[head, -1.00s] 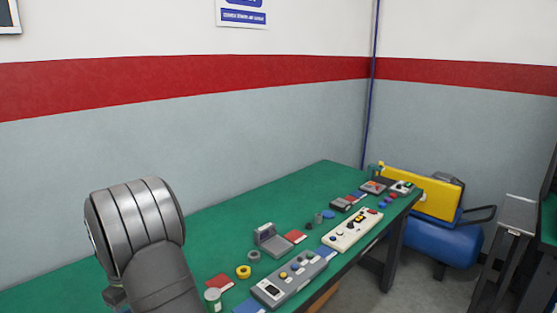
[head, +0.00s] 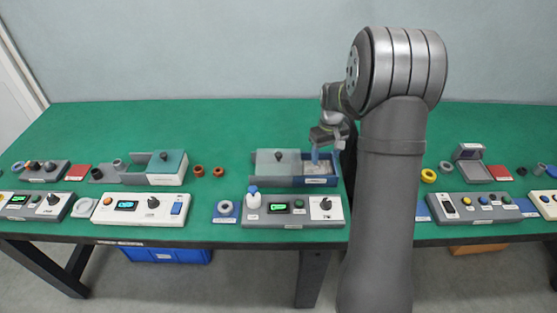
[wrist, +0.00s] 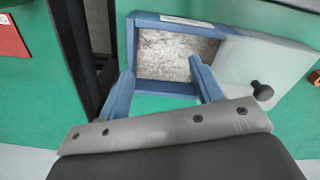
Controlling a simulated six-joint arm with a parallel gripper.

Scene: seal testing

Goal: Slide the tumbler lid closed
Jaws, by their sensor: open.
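The tumbler is a blue box (head: 325,182) on the green bench in the head view, and its blue rim shows in the wrist view (wrist: 185,20). Its pale lid (head: 270,168) with a black knob (head: 278,156) covers the left part. The right part is open and shows a whitish, speckled inside (head: 318,168). In the wrist view the lid (wrist: 262,65) and knob (wrist: 262,91) lie to the right of the opening. My gripper (wrist: 163,70) is open, its blue fingers at the open part, apart from the knob. Contact with the rim is unclear.
Bare green bench (head: 200,125) lies behind.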

